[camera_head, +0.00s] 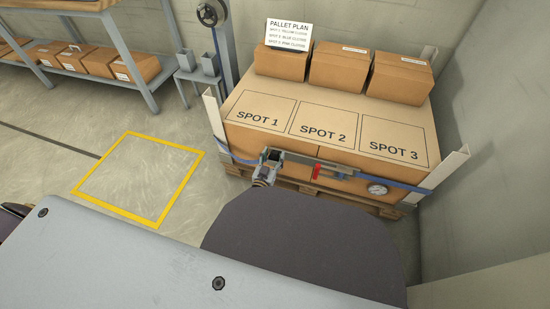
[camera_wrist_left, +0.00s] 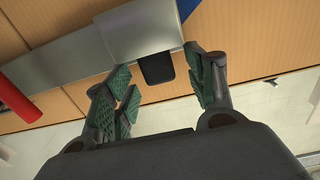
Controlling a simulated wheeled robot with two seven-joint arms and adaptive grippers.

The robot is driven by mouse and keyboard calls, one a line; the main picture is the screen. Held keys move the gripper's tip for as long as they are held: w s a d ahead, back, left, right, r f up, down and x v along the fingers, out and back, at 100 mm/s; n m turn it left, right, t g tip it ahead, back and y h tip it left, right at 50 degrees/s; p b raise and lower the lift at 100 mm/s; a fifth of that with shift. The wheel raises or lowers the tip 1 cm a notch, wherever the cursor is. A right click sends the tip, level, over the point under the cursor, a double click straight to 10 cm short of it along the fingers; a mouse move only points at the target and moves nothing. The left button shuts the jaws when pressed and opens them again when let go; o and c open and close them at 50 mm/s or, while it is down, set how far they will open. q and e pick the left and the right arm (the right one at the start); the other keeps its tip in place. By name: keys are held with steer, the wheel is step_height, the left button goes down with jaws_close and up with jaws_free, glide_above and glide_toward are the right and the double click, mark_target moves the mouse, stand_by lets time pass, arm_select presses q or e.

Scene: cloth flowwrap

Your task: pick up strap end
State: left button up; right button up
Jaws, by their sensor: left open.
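A blue strap (camera_head: 406,186) runs across the front of the carton stack on the pallet, with a grey metal ratchet (camera_head: 338,172) and a red handle (camera_head: 316,172). In the left wrist view, a short dark tab (camera_wrist_left: 157,68) hangs below the grey metal plate (camera_wrist_left: 140,30); it may be the strap end. My left gripper (camera_head: 269,157) is at the stack's front, left of the red handle. Its green-padded fingers (camera_wrist_left: 160,92) are open in the wrist view, with the tab between and slightly beyond their tips, not gripped. My right gripper is not in view.
The stack top has outlined spots (camera_head: 323,134), with several cartons (camera_head: 339,68) and a pallet plan sign (camera_head: 289,34) behind. A gauge (camera_head: 377,189) is at the front right. White corner posts (camera_head: 447,166) stand at the stack's corners. A yellow floor square (camera_head: 140,178) is empty.

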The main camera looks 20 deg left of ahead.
arm_select(q)
steer(key=c, duration=1.1)
steer(key=shift+r, duration=0.1)
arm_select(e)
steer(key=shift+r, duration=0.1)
